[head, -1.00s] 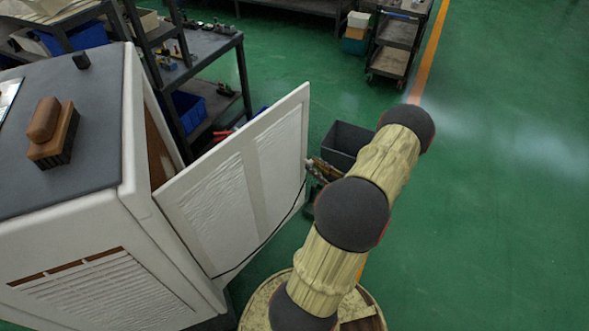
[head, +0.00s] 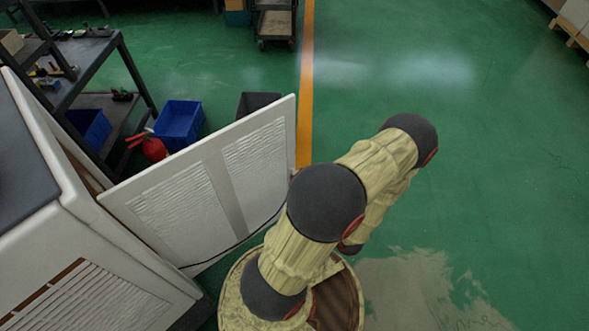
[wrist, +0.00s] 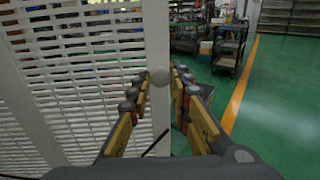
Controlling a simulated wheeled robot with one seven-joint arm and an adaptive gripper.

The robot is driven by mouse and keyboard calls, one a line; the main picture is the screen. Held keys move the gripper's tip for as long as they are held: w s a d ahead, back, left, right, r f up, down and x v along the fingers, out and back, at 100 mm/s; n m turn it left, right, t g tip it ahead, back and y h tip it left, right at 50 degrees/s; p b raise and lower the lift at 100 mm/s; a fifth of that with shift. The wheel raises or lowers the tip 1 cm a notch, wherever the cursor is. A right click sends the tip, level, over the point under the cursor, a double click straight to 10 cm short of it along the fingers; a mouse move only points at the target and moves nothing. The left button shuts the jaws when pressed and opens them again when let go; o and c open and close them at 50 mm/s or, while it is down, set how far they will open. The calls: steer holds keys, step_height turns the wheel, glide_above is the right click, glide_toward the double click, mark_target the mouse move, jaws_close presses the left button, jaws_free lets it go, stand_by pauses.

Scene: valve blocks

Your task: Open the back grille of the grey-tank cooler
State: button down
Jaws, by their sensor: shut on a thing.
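The cooler (head: 75,215) is a white cabinet with a dark grey top (head: 22,165), at the left of the head view. Its back grille (head: 220,185), a white slatted panel, stands swung out wide from the cabinet. A dark cord hangs across its lower part. In the head view my gripper is hidden behind the grille and arm.
A blue bin (head: 180,122), a dark bin (head: 258,103) and a red extinguisher (head: 152,147) stand on the floor beyond the grille. A dark workbench (head: 95,60) is at the upper left. Green floor (head: 510,190) to the right is open.

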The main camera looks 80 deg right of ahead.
steer(key=shift+s+a+g+h, duration=0.3)
steer(key=shift+s+a+g, duration=0.1)
steer(key=shift+s+a, duration=0.4)
steer(key=c, duration=1.6)
jaws_free()
steer(key=shift+w, duration=0.1)
steer(key=shift+c, duration=0.2)
steer(key=shift+a, duration=0.1)
steer(key=v, duration=1.2)
